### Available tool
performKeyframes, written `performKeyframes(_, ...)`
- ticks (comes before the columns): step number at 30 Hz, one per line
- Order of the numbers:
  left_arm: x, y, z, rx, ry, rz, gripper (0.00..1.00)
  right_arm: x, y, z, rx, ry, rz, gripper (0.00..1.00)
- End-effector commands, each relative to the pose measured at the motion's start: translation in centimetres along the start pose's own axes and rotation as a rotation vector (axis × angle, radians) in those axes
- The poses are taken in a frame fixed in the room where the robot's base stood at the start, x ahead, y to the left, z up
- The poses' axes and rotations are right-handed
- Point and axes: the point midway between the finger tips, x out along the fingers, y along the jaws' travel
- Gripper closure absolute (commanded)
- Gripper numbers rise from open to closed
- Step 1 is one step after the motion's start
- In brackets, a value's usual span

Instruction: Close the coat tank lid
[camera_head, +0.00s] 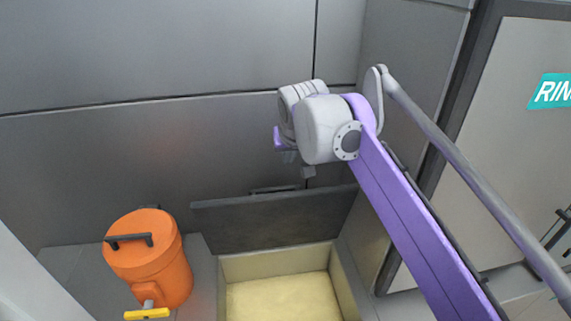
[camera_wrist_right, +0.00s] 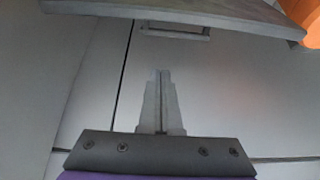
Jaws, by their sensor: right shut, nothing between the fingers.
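The coat tank (camera_head: 275,262) is at the bottom of the head view, its cream inside and pale yellow contents exposed. Its dark grey lid (camera_head: 270,225) stands raised at the back edge, and a dark handle (camera_head: 275,190) shows at its top edge. My right gripper (camera_head: 308,172) is above the lid's right part, partly hidden by my wrist. In the right wrist view, the right gripper's fingers (camera_wrist_right: 162,75) are together and empty, pointing toward the lid (camera_wrist_right: 180,10) and handle (camera_wrist_right: 175,30), with a visible gap. My left gripper is not in view.
An orange canister (camera_head: 150,260) with a black handle and a yellow lever stands left of the tank; its edge also shows in the right wrist view (camera_wrist_right: 305,22). Grey wall panels (camera_head: 150,150) rise behind. A panel with a teal sign (camera_head: 552,92) is on the right.

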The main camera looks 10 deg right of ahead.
Motion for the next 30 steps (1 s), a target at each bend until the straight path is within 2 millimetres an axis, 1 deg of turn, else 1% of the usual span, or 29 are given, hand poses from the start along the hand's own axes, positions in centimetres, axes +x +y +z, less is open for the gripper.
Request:
performKeyframes(5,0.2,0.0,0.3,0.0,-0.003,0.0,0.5,2.9,0.1,0.1,0.001,-0.001,0.001,1.0)
performKeyframes(15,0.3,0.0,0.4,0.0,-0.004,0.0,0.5,10.1,0.1,0.1,0.001,0.0,0.0,1.0)
performKeyframes(16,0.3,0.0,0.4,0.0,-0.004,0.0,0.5,9.3,0.0,0.8,0.0,0.0,0.0,1.0)
performKeyframes(18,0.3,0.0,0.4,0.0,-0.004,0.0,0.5,8.9,0.1,1.9,0.0,0.0,0.0,1.0)
performKeyframes(21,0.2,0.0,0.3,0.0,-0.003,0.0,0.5,8.5,0.1,2.9,0.0,0.0,0.0,1.0)
performKeyframes(24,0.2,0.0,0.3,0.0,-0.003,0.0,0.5,8.3,0.1,3.5,0.0,0.0,0.0,1.0)
performKeyframes(30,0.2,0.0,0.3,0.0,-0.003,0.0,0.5,8.2,0.1,3.9,0.0,0.0,0.0,1.0)
